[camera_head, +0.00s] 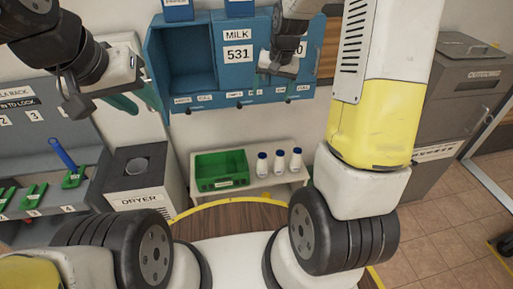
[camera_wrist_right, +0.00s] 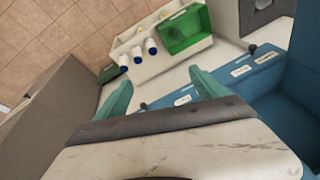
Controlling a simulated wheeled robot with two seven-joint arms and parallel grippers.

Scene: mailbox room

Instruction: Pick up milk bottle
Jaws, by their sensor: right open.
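Three white milk bottles with dark blue caps stand upright in a row on a low cream shelf: the left bottle (camera_head: 262,167), the middle bottle (camera_head: 279,163) and the right bottle (camera_head: 296,161). They also show in the right wrist view, where the middle bottle (camera_wrist_right: 137,55) is beyond the fingers. My right gripper (camera_head: 277,78) is in front of the blue mailbox unit, above and apart from the bottles. Its teal fingers (camera_wrist_right: 160,78) are spread and empty. My left gripper (camera_head: 123,102) is at the upper left, far from the bottles; its finger gap is unclear.
A green crate (camera_head: 221,186) sits beside the bottles on the shelf (camera_head: 250,182). The blue mailbox unit (camera_head: 235,98), with an open compartment and a MILK 531 label, hangs above. A dryer box (camera_head: 141,196) stands left, a grey outgoing bin (camera_head: 455,100) right.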

